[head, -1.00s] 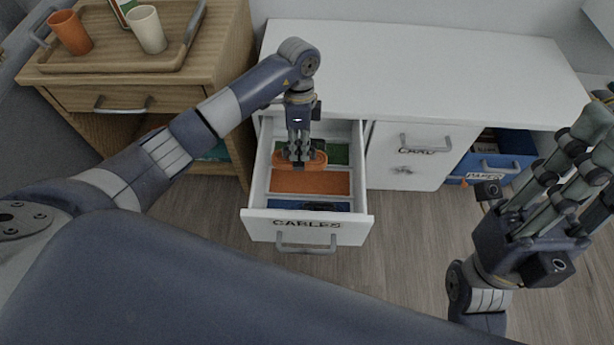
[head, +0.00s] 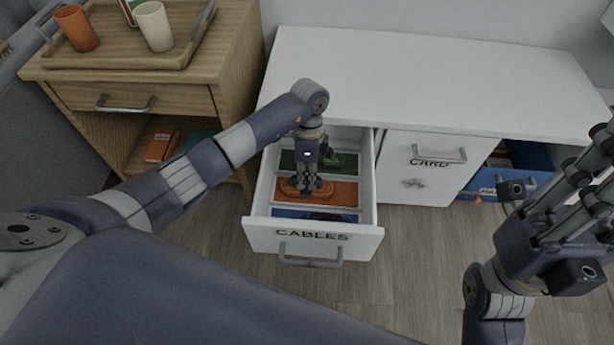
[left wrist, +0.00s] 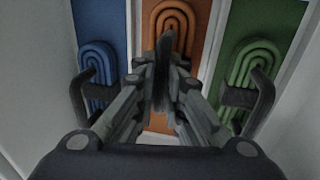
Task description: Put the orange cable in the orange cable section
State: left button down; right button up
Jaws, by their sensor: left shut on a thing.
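The orange cable (head: 292,188) is a flat coil in the open drawer, over the orange section (head: 343,192). In the left wrist view the coil (left wrist: 173,17) lies between the blue and green sections, lined up with the orange strip. My left gripper (head: 302,190) points down into the drawer and is shut on the orange cable; its fingers hide part of the coil. Whether the cable touches the section floor is unclear. My right gripper (head: 596,178) is empty at the right, its fingers apart, with the tips partly cut off by the frame.
The drawer marked CABLES (head: 311,238) has a green section (head: 346,163) behind and a blue section (head: 286,212) in front. A blue cable (left wrist: 96,70) and a green cable (left wrist: 250,68) lie there. The white desk top (head: 440,80) is clear. A wooden cabinet (head: 232,75) stands left.

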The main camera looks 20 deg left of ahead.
pick_arm(q)
jog(key=c, duration=1.7)
grip_release()
